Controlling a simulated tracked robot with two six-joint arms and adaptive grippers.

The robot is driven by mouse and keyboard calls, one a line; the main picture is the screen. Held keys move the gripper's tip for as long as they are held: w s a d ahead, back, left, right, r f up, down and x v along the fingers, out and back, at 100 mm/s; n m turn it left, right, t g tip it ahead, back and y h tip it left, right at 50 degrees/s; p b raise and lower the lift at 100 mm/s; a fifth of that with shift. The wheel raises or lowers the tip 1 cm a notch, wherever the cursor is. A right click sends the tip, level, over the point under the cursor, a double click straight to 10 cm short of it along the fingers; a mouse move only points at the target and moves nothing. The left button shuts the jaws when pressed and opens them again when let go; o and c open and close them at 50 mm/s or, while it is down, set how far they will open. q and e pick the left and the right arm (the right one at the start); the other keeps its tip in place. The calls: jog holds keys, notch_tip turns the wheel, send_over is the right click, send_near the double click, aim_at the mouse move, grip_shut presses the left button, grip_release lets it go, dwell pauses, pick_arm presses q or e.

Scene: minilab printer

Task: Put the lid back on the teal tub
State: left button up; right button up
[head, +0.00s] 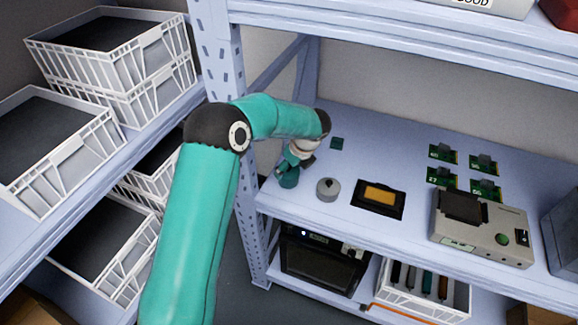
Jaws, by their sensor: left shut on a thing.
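The teal tub (288,181) is a small round thing near the left front corner of the middle shelf. My left gripper (293,169) points down and left, right at the tub's top. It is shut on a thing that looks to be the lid. The fingers hide most of that thing, and I cannot tell whether it touches the tub's rim. My right gripper is out of view.
A grey round piece with a knob (327,189) stands just right of the tub. A black-framed orange panel (379,197), green boards (442,153) and a grey device (482,228) lie further right. A shelf post (247,215) stands close at left.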

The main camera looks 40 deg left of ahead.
pick_arm(q)
jog(key=o, duration=0.9)
jog(key=shift+r, duration=0.15)
jog(key=shift+r+p, duration=3)
jog(key=shift+r, duration=0.4)
grip_shut()
